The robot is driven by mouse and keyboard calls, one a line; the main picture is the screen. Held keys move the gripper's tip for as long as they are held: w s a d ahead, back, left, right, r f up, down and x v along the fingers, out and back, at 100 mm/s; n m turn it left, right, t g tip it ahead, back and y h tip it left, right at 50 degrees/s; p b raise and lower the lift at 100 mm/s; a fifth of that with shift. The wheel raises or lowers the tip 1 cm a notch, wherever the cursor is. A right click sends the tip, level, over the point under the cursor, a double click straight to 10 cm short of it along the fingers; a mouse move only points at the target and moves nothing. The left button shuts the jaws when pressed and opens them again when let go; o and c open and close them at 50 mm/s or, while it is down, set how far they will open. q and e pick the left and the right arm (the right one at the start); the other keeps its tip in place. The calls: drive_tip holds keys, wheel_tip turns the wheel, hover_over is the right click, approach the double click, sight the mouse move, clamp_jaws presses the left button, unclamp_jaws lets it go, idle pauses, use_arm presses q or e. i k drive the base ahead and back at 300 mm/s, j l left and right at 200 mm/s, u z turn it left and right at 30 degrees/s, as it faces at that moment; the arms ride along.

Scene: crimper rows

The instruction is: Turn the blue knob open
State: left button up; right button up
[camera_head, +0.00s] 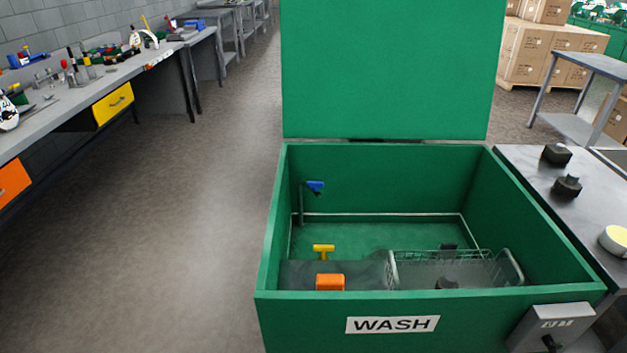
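The blue knob (315,187) is small and sits on a thin dark upright pipe near the back left inside the green wash box (450,308). The box's lid (390,70) stands up and open at the back. Nothing touches the knob. Neither of my grippers is in view.
Inside the box are a yellow T-shaped handle (323,250), an orange block (330,282) and a wire basket (455,268). A grey table (535,185) with dark parts adjoins on the right. A workbench (110,85) runs along the left wall. The floor (190,230) between is clear.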

sight(315, 185)
drive_tip(key=j, duration=0.5)
drive_tip(key=k+j, duration=0.15)
drive_tip(key=j, duration=0.4)
drive_tip(key=j+z, duration=0.2)
drive_tip(key=j, duration=0.75)
drive_tip(key=i+j, duration=0.1)
drive_tip(key=j, duration=0.2)
drive_tip(key=i+j+z, duration=0.15)
drive_tip(key=j, duration=0.15)
drive_tip(key=i+j, duration=0.1)
drive_tip(key=j, duration=0.2)
drive_tip(key=i+j+z, duration=0.3)
drive_tip(key=i+j, duration=0.5)
drive_tip(key=i, duration=0.3)
drive_tip(key=i+j+z, duration=0.1)
drive_tip(key=i, duration=0.25)
